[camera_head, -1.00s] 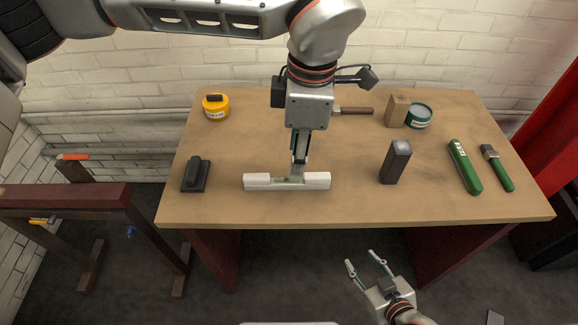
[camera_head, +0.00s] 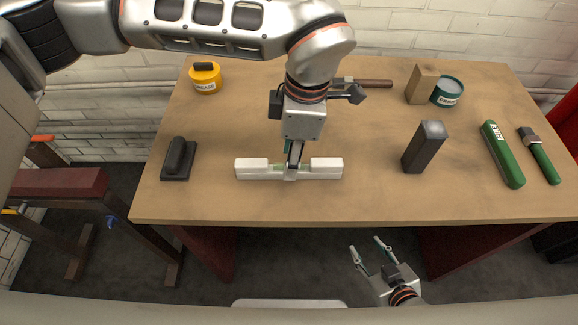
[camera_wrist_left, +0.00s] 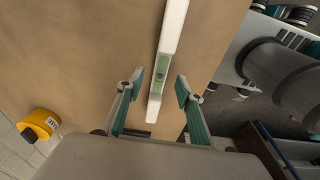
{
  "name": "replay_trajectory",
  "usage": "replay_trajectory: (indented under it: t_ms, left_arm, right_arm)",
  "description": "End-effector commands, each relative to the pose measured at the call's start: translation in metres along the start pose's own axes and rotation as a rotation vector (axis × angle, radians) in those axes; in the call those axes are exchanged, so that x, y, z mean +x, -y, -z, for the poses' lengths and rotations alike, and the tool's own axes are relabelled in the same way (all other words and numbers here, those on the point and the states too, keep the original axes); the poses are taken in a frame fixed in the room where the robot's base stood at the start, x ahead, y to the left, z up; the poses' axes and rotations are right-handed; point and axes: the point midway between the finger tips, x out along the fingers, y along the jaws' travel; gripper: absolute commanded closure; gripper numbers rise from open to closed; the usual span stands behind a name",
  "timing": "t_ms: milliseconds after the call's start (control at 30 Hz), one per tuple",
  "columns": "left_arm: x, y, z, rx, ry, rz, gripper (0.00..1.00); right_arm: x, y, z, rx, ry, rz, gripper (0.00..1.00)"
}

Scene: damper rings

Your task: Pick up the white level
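The white level (camera_head: 322,169) lies flat on the workbench near its front edge, left of centre, with a green vial window in its middle. It also shows in the left wrist view (camera_wrist_left: 168,42), running between the fingers. My left gripper (camera_head: 292,168) points down at the level's middle. Its fingers (camera_wrist_left: 158,88) are apart, one on each side of the level, with visible gaps. My right gripper (camera_head: 368,246) is open and empty, low in front of the bench.
A sawhorse (camera_head: 60,183) stands left.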

Motion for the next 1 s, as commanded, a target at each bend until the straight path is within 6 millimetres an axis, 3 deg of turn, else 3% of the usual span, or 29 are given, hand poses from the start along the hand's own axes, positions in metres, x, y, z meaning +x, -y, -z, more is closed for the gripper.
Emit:
replay_trajectory:
  t_ms: [200,467,500,633,1000]
  left_arm:
    - [0.029,0.001,0.000,0.000,0.000,0.004,0.64]
    - [0.031,0.001,0.000,0.000,0.000,0.001,0.64]
    - [0.031,0.001,0.000,0.000,0.000,0.001,0.66]
    - [0.031,0.001,0.000,0.000,0.000,0.001,1.00]
    - [0.030,0.001,0.000,0.001,0.001,0.001,1.00]
  right_arm:
    - [0.004,-0.001,0.003,-0.003,-0.006,-0.002,0.60]
    - [0.005,-0.003,0.007,-0.006,-0.015,-0.004,0.60]
    - [0.005,-0.003,0.007,-0.006,-0.015,-0.004,0.60]
    - [0.005,-0.003,0.006,-0.006,-0.013,-0.004,0.60]
    - [0.001,0.000,-0.001,-0.002,0.001,0.001,0.60]
